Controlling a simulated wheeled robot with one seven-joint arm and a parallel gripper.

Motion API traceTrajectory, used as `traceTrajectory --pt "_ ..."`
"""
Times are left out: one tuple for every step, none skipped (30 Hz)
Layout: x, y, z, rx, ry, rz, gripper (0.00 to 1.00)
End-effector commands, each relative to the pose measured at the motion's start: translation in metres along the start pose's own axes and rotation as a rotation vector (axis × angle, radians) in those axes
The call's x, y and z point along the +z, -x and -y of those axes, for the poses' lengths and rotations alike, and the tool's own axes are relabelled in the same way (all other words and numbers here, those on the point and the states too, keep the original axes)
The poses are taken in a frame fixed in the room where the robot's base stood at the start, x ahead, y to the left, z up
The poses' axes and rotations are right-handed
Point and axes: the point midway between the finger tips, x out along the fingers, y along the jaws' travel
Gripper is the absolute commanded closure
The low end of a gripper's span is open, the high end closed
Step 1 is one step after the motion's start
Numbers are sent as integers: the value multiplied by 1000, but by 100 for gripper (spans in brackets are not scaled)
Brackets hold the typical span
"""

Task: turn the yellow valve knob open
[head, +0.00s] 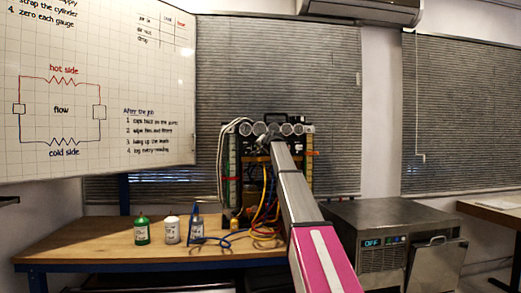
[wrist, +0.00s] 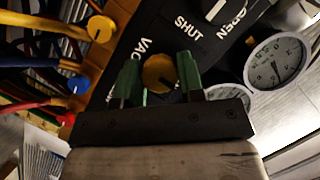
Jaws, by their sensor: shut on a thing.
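The yellow valve knob (wrist: 159,73) is on a dark panel in the wrist view, between the two green fingers of my gripper (wrist: 160,80). The fingers are shut on it from both sides. The panel (wrist: 150,35) carries the white words "SHUT", "OPEN" and part of a word beginning "VAC". Which word the knob points to cannot be told. In the head view my arm reaches to the gauge rig (head: 247,150) on the bench and hides the knob and gripper.
Another yellow knob (wrist: 101,28), a blue knob (wrist: 79,85) and coloured hoses lie left of my gripper in the wrist view. A round gauge (wrist: 275,62) is at right. Several bottles, including a green one (head: 142,232), stand on the wooden bench (head: 85,245).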

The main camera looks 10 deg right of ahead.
Motion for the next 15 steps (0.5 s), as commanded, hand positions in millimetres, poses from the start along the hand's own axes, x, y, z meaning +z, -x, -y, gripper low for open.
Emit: traceTrajectory --pt "1 0 -1 4 6 2 88" --pt "1 0 -1 5 8 2 88" --pt "1 0 -1 5 10 2 88" --pt "1 0 -1 6 11 3 88" --pt "1 0 -1 6 12 3 88" --pt "1 0 -1 6 12 3 88" --pt "1 0 -1 6 13 3 88" --pt "1 0 -1 6 12 3 88" --pt "1 0 -1 6 12 3 88" --pt "1 0 -1 6 12 3 88" --pt "1 0 -1 6 12 3 88" --pt "1 0 -1 6 12 3 88" --pt "1 0 -1 6 12 3 88" --pt "1 0 -1 6 12 3 61" --pt "1 0 -1 6 12 3 48"
